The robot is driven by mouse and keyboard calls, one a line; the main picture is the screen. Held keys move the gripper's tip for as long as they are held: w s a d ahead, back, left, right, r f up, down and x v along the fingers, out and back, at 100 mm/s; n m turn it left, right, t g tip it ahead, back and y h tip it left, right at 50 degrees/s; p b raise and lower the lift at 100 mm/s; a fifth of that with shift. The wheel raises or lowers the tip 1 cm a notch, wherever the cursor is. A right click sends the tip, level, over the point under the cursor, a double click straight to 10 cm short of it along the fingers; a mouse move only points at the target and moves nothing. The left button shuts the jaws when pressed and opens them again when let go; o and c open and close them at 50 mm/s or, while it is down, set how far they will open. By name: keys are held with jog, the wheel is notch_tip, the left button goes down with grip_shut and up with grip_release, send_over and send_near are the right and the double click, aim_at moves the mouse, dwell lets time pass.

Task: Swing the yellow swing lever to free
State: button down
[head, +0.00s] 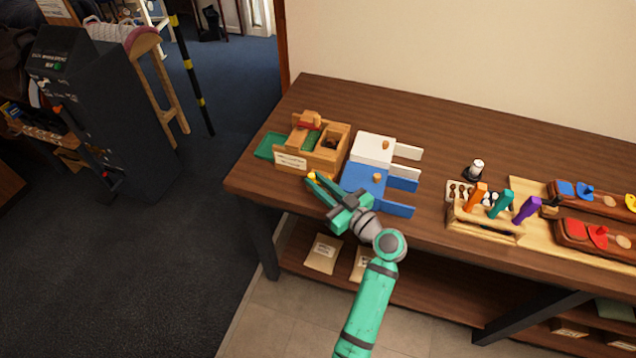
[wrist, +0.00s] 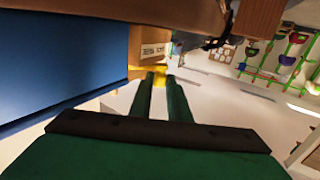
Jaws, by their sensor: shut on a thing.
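My green gripper (head: 318,181) is shut on the lever, reaching in from the front right of the box. The fingers hide part of the lever, and I cannot tell its exact angle.
A holder with orange, teal and purple handles (head: 489,221) is farther right. The bench's left edge (head: 228,183) is near.

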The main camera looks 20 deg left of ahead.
jog(key=c, duration=1.7)
grip_release()
jog(key=shift+o, duration=0.2)
jog(key=v, duration=1)
jog(key=shift+s+d, duration=0.25)
jog(key=shift+d, duration=0.05)
jog(key=shift+f, duration=0.1)
